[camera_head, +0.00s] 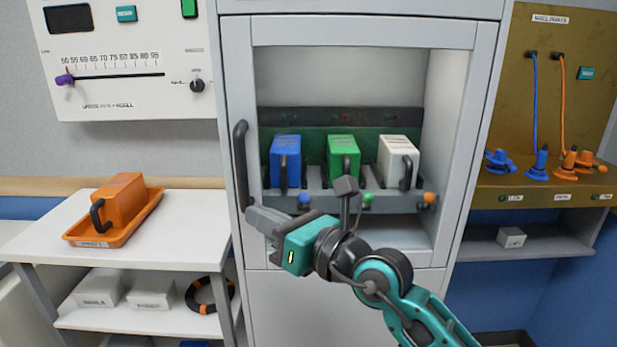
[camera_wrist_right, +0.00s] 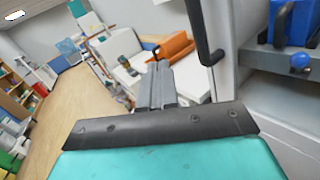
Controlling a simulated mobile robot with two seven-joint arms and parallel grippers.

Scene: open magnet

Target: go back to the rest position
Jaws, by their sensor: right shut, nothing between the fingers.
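My right gripper (camera_head: 256,215) is shut and empty in the head view. Its fingers point left, in front of the cabinet, beside the lower end of the dark cabinet handle (camera_head: 241,165); I cannot tell whether they touch it. In the right wrist view the closed fingers (camera_wrist_right: 157,85) point away from the camera, with the handle (camera_wrist_right: 204,35) to their right and apart from them there. My left gripper is not in view.
The cabinet holds blue (camera_head: 285,160), green (camera_head: 343,157) and white (camera_head: 398,160) modules. At left, an orange module (camera_head: 119,203) sits in an orange tray (camera_head: 80,238) on a white cart (camera_head: 185,215). A plug panel (camera_head: 557,80) stands at right.

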